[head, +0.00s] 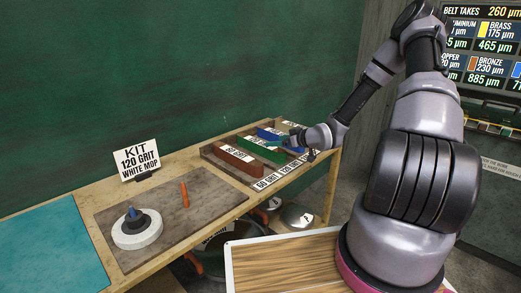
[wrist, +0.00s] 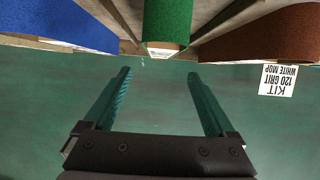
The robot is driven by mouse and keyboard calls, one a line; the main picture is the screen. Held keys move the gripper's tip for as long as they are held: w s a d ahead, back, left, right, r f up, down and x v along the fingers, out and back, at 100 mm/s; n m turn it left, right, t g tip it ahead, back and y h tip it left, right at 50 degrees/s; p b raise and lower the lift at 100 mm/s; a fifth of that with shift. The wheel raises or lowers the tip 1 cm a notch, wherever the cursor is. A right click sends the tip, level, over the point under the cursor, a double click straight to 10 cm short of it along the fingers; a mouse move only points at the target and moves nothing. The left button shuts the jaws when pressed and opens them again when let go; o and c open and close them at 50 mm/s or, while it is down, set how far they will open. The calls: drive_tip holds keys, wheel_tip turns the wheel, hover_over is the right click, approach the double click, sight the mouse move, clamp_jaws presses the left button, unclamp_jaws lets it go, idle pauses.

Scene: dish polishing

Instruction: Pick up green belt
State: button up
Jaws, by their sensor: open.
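The green belt (head: 262,152) lies in a brown divided rack (head: 213,151) on the bench, between a red-brown belt (head: 241,166) and a blue belt (head: 270,133). My gripper (head: 294,147) is at the right end of the rack, close to the belts' near ends. In the wrist view the green belt (wrist: 167,22) is at top centre, ahead of the gap between my open fingers (wrist: 158,74). The gap is empty, and the fingertips look short of the belt. The blue belt (wrist: 62,24) and brown belt (wrist: 268,36) flank it.
A kit sign (head: 137,160) reads 120 grit, white mop. A grey mat (head: 150,204) holds a white mop wheel (head: 136,236) and an orange upright peg (head: 184,194). A teal mat (head: 52,250) is bare. Grit labels line the rack's front edge. A green wall stands behind.

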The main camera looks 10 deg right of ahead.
sight(261, 143)
drive_tip(key=x, duration=0.9)
drive_tip(key=shift+w+a+f, duration=0.15)
drive_tip(key=shift+w+f, duration=0.1)
drive_tip(key=shift+f, duration=0.05)
clamp_jaws()
